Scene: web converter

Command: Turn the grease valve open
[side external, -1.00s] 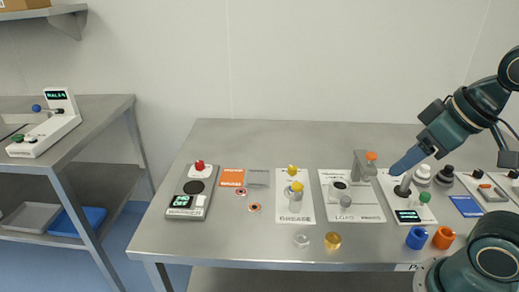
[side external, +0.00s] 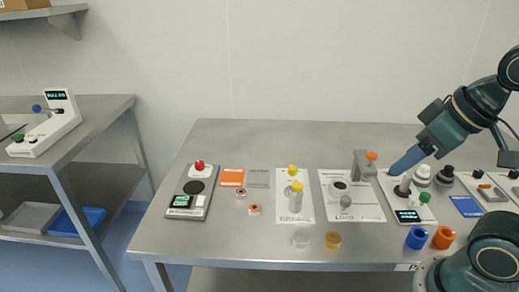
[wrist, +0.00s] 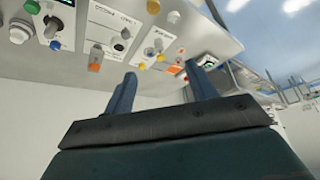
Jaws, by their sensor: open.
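The white panel marked GREASE (side external: 309,207) lies mid-table in the side view. It carries a small yellow knob (side external: 292,169) at its back and a grey post with a yellow top (side external: 296,199) in its middle. I cannot tell which of these is the valve, or its setting. In the wrist view the yellow-topped fitting (wrist: 158,45) shows small, beyond the fingers. My gripper (side external: 402,166) is well to the right of this panel, above the panel with a green display. Its blue fingers are apart and empty in the wrist view (wrist: 161,82).
A grey stand with an orange top (side external: 362,165) rises between my gripper and the grease panel. A scale-like device (side external: 192,205) is at left.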

